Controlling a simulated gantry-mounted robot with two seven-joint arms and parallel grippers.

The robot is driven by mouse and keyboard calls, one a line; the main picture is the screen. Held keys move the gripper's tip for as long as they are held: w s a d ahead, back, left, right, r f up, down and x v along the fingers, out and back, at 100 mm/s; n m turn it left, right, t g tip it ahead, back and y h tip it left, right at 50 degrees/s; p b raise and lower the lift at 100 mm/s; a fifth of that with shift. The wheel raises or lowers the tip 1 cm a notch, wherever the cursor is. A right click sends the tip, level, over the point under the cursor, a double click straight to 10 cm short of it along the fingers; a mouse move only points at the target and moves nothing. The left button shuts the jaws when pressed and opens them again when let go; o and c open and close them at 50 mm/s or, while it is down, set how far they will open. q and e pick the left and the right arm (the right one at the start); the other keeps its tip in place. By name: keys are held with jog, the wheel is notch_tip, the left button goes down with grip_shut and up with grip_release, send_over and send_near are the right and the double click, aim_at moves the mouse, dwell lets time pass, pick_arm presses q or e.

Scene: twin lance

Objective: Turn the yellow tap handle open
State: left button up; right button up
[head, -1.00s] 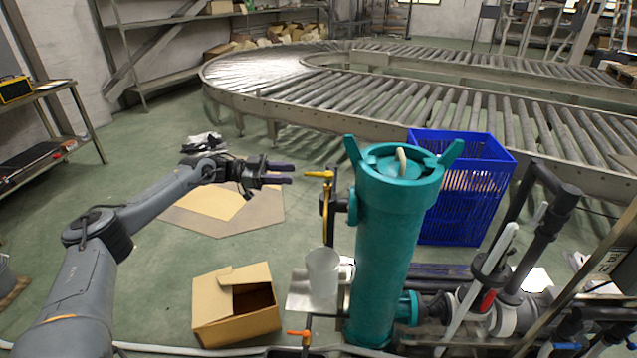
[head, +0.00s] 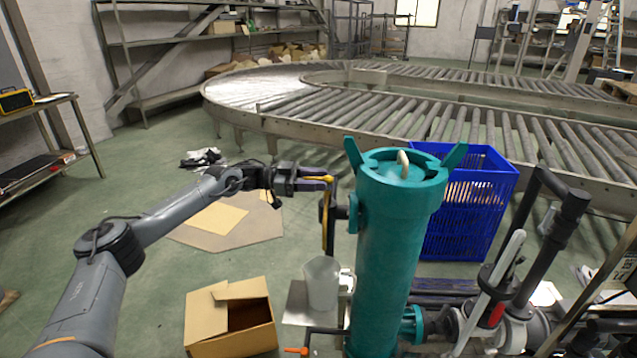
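The yellow tap handle (head: 326,178) sits on top of a thin upright pipe beside the teal cylinder (head: 388,250). The handle lies roughly level and points left. My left gripper (head: 312,180) reaches in from the left, its dark purple fingers apart. The handle's left end shows between the fingers; I cannot tell whether they touch it. The fingers partly hide the handle. My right gripper is not in view.
A clear cup (head: 321,284) stands on a pale plate below the tap. An orange handle (head: 296,350) is lower down. An open cardboard box (head: 215,325) is on the floor. A blue crate (head: 465,205) stands behind the cylinder.

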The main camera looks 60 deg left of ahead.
pick_arm(q)
jog(key=shift+w+d, duration=0.15)
jog(key=shift+w, duration=0.1)
dwell(0.3)
grip_shut()
